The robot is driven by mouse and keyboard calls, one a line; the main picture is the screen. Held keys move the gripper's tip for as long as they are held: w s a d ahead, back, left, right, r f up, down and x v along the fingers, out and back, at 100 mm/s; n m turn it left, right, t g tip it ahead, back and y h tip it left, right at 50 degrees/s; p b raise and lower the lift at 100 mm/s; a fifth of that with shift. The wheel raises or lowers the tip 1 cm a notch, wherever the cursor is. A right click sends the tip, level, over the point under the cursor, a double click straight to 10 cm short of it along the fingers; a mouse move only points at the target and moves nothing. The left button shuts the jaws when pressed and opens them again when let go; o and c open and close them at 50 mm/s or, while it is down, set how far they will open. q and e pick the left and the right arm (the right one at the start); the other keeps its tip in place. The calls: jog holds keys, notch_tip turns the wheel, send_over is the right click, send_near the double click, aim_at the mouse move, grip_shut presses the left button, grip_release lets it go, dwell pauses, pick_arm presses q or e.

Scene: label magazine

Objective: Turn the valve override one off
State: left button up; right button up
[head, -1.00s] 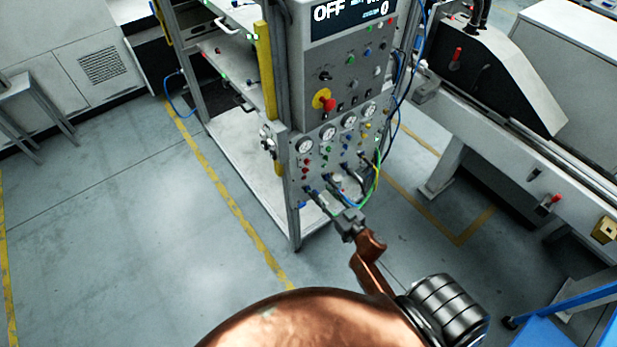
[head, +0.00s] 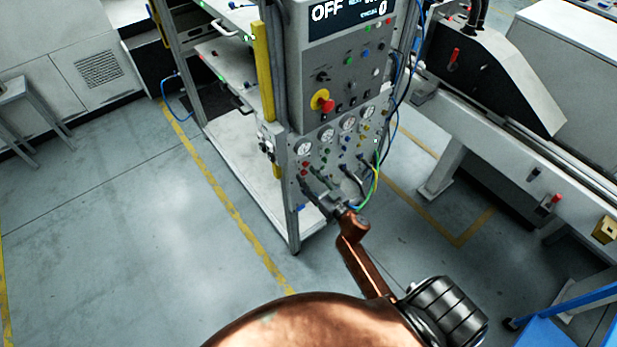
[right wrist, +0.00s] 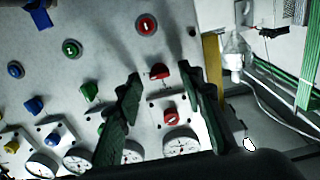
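The grey valve panel (head: 345,155) stands below the control box in the head view. In the right wrist view, a red knob (right wrist: 158,70) lies between the dark fingertips of my right gripper (right wrist: 161,76). The fingers are spread to either side of it; I cannot tell whether they touch it. A second red knob (right wrist: 171,116) on a white plate shows between the fingers. A round red button (right wrist: 146,25) marked 1 is beyond the fingertips. My right gripper (head: 308,178) is at the panel's lower left in the head view. My left gripper is not in view.
A green knob (right wrist: 90,91), a blue knob (right wrist: 35,105) and pressure gauges (right wrist: 182,143) sit close around the fingers. The control box has a red emergency button (head: 327,105) and a display reading OFF. Hoses (head: 377,180) hang at the panel's right.

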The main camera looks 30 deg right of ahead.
jog(key=shift+c, duration=1.3)
grip_shut()
jog(key=shift+n, duration=0.4)
jog(key=n, duration=0.2)
jog(key=shift+a+n, duration=0.1)
jog(key=shift+n, duration=0.3)
jog(key=n, duration=0.3)
jog(key=shift+n, duration=0.3)
jog(key=n+b, duration=0.2)
jog(key=n, duration=0.3)
jog(key=n+b, duration=0.1)
jog(key=n, duration=0.4)
jog(key=shift+a+f+n+b, duration=0.1)
jog(key=shift+f+n+b, duration=0.1)
jog(key=shift+n+b, duration=0.2)
